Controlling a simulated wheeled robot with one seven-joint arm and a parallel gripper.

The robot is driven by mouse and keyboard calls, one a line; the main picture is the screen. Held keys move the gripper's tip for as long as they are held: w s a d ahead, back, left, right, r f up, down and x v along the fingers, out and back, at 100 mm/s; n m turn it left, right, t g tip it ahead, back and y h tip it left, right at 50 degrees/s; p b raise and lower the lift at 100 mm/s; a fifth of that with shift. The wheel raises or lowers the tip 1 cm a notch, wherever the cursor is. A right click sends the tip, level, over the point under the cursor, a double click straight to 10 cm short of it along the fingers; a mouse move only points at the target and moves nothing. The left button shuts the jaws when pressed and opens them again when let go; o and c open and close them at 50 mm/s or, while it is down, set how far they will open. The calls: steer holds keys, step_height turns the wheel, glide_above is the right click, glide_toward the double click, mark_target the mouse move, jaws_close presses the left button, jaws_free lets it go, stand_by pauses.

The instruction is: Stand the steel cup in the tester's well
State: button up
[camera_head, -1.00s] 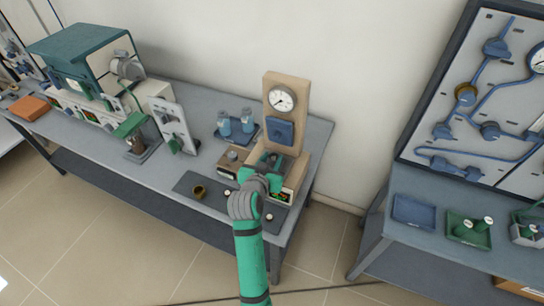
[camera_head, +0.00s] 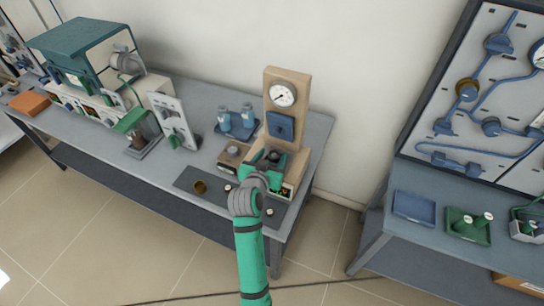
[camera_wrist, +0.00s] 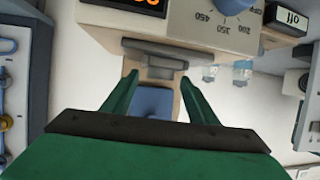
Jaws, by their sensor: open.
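The tester (camera_head: 282,112) is a tan stand with a round dial, a blue block on its column and a base with a small display. My green gripper (camera_head: 263,165) is at the tester's base, in front of the column. In the wrist view my gripper (camera_wrist: 160,85) is open, its two fingers apart. A grey metal piece (camera_wrist: 162,68) shows between and beyond the fingertips, against the tester's base (camera_wrist: 215,35). I cannot tell whether it is the steel cup or part of the well. The well is mostly hidden by my gripper in the head view.
A brass-coloured cup (camera_head: 200,187) stands on a dark mat (camera_head: 218,198) left of my arm. A blue tray with two bottles (camera_head: 247,115) is behind, left of the column. A small box with a knob (camera_head: 233,153) is close left of the tester.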

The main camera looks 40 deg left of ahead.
steer(key=v, duration=1)
steer(key=shift+s+d, duration=0.15)
steer(key=shift+s, duration=0.05)
steer(key=shift+s+r, duration=0.1)
steer(key=shift+s, duration=0.05)
steer(key=shift+d, duration=0.1)
